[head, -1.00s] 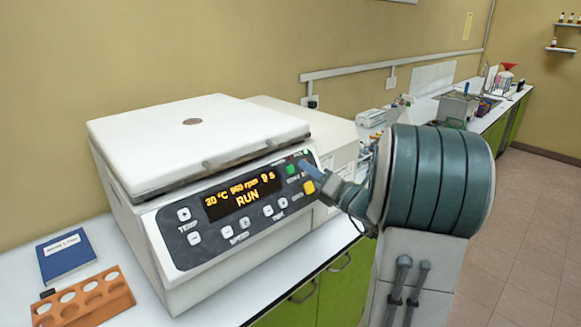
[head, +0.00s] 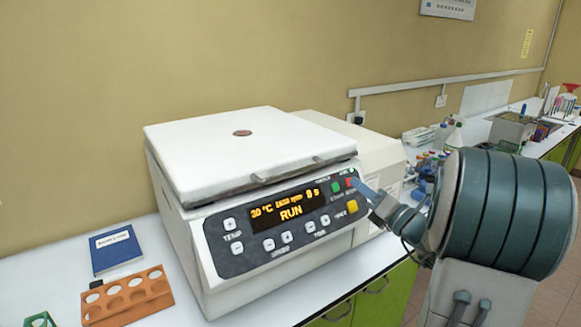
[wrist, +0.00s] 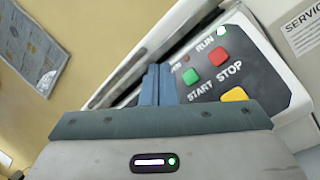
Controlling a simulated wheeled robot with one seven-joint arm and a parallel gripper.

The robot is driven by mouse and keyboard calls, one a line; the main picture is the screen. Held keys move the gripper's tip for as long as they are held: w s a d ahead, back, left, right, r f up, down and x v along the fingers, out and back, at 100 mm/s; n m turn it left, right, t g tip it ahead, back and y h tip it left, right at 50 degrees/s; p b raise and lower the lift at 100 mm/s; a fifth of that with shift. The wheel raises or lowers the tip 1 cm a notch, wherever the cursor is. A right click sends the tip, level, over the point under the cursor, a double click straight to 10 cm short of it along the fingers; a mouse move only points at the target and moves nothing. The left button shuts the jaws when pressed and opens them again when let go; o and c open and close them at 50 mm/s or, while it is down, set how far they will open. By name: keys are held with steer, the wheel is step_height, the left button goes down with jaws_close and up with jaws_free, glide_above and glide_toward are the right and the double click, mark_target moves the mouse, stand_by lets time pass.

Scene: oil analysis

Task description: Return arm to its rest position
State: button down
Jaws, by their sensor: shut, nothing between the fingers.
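My gripper (wrist: 158,85) is shut with nothing between its blue fingers. In the wrist view its tips are just left of the green START button (wrist: 190,76) and red STOP button (wrist: 217,57); whether they touch the panel I cannot tell. In the head view my gripper (head: 368,190) is at the right end of the control panel of the white centrifuge (head: 235,155), close to the buttons. The centrifuge lid is down and its display (head: 289,206) reads RUN in orange.
An orange rack (head: 128,298) and a blue book (head: 115,250) lie on the white bench left of the centrifuge. A green rack (head: 38,320) shows at the lower left edge. Bottles (head: 440,137) and other items stand on the bench behind my arm. The floor at right is clear.

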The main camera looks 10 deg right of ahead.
steer(key=s+a+f+n+g+y, duration=0.1)
steer(key=s+a+f+n+g, duration=0.1)
steer(key=s+a+n+g, duration=0.35)
steer(key=s+a+f+n+g+y, duration=0.1)
steer(key=s+a+f+n+g, duration=0.15)
steer(key=a+n, duration=0.45)
steer(key=s+a+f+n+g+y, duration=0.1)
steer(key=s+a+f+n+g, duration=0.15)
steer(key=a+n+g, duration=0.4)
steer(key=s+a+f+n+g+h, duration=0.2)
steer(key=s+a+f+n+h, duration=0.15)
steer(key=s+n, duration=0.4)
steer(key=s+d+f+n+h, duration=0.1)
steer(key=s+d+n+h, duration=0.4)
steer(key=n, duration=0.8)
steer(key=t+h, duration=0.1)
steer(key=h, duration=0.2)
steer(key=shift+s+d, duration=0.35)
steer(key=shift+d, duration=0.05)
